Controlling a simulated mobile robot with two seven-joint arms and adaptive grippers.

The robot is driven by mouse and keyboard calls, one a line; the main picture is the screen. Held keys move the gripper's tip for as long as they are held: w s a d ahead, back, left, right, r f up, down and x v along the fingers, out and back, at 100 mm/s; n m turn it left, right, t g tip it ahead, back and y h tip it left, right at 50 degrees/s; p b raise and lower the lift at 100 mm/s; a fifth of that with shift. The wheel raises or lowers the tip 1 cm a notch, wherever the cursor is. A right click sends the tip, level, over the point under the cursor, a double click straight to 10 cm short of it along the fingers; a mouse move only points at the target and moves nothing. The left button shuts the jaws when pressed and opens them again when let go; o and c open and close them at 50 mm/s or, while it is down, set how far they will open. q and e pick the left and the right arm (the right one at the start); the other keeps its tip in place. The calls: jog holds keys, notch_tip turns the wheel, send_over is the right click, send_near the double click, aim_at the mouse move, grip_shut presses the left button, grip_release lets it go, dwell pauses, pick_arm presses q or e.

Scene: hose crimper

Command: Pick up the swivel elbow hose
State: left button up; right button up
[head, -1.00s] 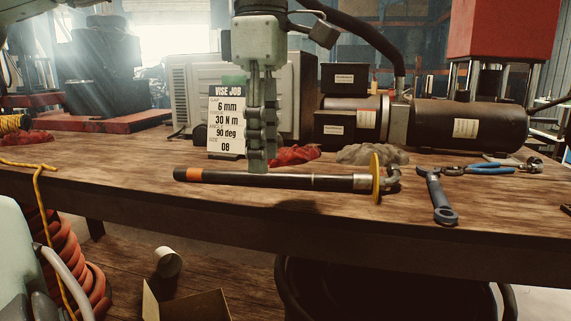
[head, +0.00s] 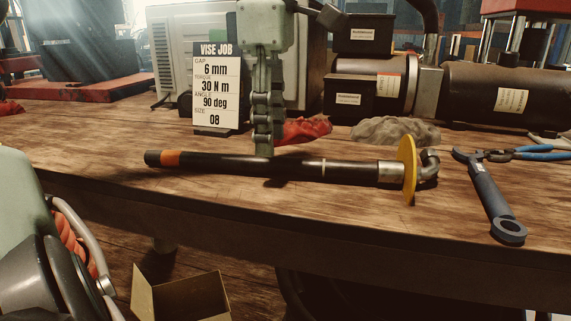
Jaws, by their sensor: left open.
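The swivel elbow hose (head: 345,170) lies flat on the wooden bench, a black tube running left to right. My right gripper is not in view.
A "VISE JOB" card (head: 216,92) stands left of the gripper. A red rag (head: 303,130) and a grey rag (head: 395,131) lie behind the hose. A wrench (head: 493,203) and blue-handled pliers (head: 540,153) lie right. Black boxes and a dark cylinder (head: 500,95) stand behind.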

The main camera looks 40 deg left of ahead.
pick_arm(q)
notch_tip(320, 180, down, 4)
jog(key=shift+r, duration=0.15)
grip_shut()
dwell(0.3)
